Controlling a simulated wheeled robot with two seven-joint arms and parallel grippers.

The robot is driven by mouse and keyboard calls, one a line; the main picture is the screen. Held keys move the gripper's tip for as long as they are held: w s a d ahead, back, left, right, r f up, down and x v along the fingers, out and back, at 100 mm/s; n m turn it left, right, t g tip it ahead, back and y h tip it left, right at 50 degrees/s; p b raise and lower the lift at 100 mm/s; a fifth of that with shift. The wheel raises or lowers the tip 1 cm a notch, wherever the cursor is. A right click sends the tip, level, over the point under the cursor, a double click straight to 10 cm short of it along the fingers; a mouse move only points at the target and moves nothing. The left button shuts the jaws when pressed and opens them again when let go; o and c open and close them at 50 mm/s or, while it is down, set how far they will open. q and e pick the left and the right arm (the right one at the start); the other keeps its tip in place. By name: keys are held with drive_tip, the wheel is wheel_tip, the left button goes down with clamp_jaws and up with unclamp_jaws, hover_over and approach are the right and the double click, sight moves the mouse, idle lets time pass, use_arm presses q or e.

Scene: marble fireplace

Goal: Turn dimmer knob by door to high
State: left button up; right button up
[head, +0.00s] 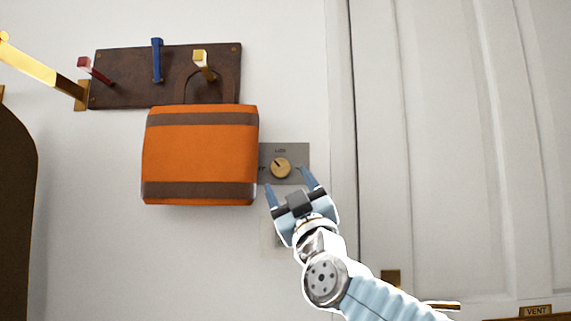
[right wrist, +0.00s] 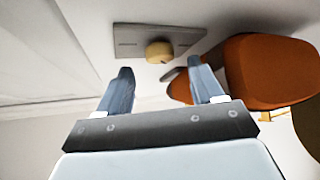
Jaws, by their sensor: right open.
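The dimmer knob (head: 281,168) is a round tan knob with a dark pointer mark toward its upper left. It sits on a grey wall plate (head: 298,151) beside the door (head: 450,150). My right gripper (head: 289,179) is open and empty, its blue fingers just below the knob in the head view. In the right wrist view the knob (right wrist: 159,51) lies beyond and between the open fingertips (right wrist: 160,68), and does not appear to be held. The plate's left part is hidden behind an orange bag in the head view. My left gripper does not show.
The orange bag (head: 200,155) with brown bands hangs from a dark hook board (head: 125,75), close left of the knob; it also shows in the right wrist view (right wrist: 265,70). Coloured hooks stick out of the board. Another plate (head: 270,236) is partly behind my gripper.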

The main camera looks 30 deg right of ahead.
sight(280, 171)
drive_tip(key=shift+p+x, duration=0.55)
drive_tip(key=shift+x, duration=1.4)
drive_tip(key=c, duration=1.1)
drive_tip(key=shift+w+a+m+h, duration=0.1)
drive_tip(key=shift+a+m+h, duration=0.1)
drive_tip(key=shift+m+h, duration=0.65)
drive_tip(key=shift+o, duration=0.2)
drive_tip(key=m+g+h, duration=0.1)
drive_tip(key=m+h, duration=0.2)
drive_tip(key=m, duration=0.1)
drive_tip(key=m+h, duration=0.4)
drive_tip(key=shift+a+f+g, duration=0.1)
drive_tip(key=shift+a+g, duration=0.05)
drive_tip(key=shift+g, duration=0.25)
drive_tip(key=o, duration=1.1)
drive_tip(key=shift+c, duration=0.2)
